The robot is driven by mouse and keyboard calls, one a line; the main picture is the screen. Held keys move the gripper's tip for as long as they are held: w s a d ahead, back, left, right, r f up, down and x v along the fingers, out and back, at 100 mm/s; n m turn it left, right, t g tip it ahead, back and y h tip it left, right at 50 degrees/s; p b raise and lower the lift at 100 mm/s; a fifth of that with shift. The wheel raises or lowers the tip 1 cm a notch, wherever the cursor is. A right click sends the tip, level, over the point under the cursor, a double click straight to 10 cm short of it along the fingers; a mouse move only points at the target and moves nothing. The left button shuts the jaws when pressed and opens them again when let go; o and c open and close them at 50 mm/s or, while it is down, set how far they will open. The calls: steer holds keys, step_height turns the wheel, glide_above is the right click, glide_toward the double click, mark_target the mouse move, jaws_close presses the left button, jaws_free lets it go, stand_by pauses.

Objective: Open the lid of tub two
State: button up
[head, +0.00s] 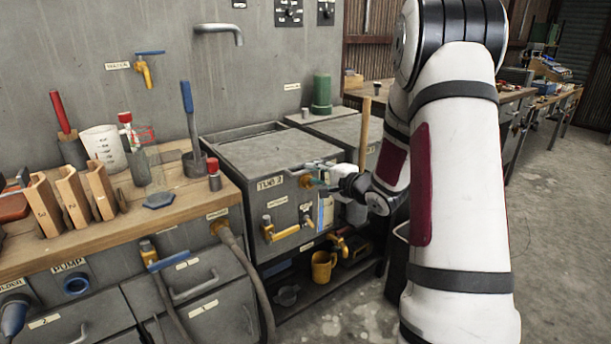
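The tub marked "TUB 2" (272,222) is a grey metal box right of the wooden bench. Its flat grey lid (265,155) lies over the top, and a darker recessed strip shows behind it. My gripper (312,176) is at the tub's front upper right, by the lid's front edge. My white arm comes in from the right and hides part of the neighbouring tub.
A second grey tub top (345,128) adjoins on the right, with a green cylinder (321,94) at its back. A yellow-handled valve (283,233) juts from the tub's front. A yellow mug (323,266) stands on the shelf below. The bench (120,232) holds tools and jars.

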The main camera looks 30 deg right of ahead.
mark_target(307, 171)
steer(key=shift+b+x, duration=0.5)
steer(key=shift+x, duration=2.2)
jaws_close()
